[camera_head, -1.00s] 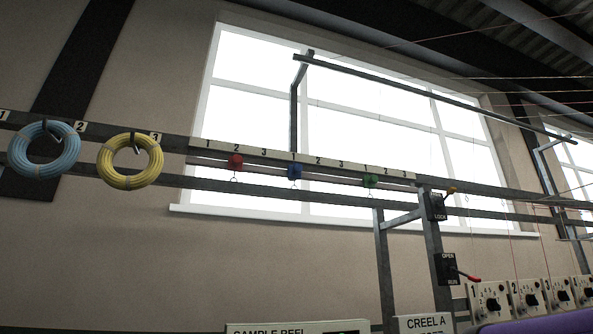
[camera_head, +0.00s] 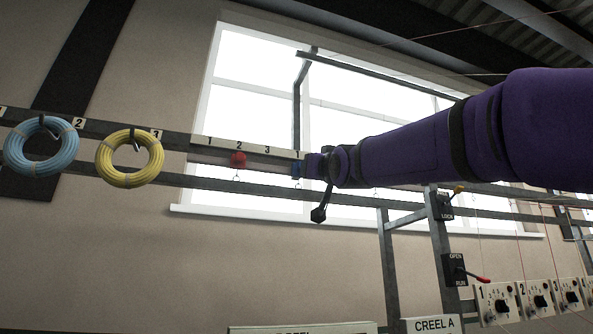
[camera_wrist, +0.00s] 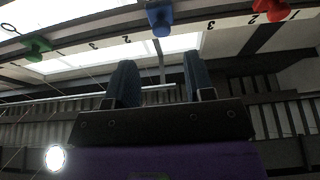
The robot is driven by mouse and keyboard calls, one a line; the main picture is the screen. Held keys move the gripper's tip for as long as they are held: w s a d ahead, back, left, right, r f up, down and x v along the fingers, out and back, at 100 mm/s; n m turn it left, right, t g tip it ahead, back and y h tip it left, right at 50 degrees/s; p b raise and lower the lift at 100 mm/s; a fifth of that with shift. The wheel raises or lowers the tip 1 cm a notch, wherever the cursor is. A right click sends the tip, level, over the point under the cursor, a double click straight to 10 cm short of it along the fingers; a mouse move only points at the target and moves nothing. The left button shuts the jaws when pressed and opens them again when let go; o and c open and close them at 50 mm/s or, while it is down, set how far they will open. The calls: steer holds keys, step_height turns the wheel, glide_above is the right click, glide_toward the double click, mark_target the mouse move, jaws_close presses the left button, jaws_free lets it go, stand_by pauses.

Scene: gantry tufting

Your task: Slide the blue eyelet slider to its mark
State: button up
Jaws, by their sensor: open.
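The blue eyelet slider (camera_head: 297,170) hangs on the numbered rail, just below a "1" label, between the red and green sliders. It also shows in the wrist view (camera_wrist: 160,18), beyond the gap between my fingers. My gripper (camera_head: 310,165) is beside it at its right in the head view. In the wrist view my gripper (camera_wrist: 157,72) is open, its two dark fingers apart with nothing between them. The slider lies past the fingertips, and no contact shows. The red slider (camera_head: 238,159) is at a "2" label.
The green slider (camera_wrist: 38,47) is on the same rail; my arm hides it in the head view. Blue (camera_head: 41,145) and yellow (camera_head: 129,158) coils hang at left. A lock lever (camera_head: 443,205) and an open/run lever (camera_head: 455,270) are on a post at lower right.

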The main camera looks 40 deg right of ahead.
steer(key=x, duration=1.1)
steer(key=shift+s+r, duration=0.1)
steer(key=shift+r, duration=0.1)
steer(key=shift+c, duration=0.3)
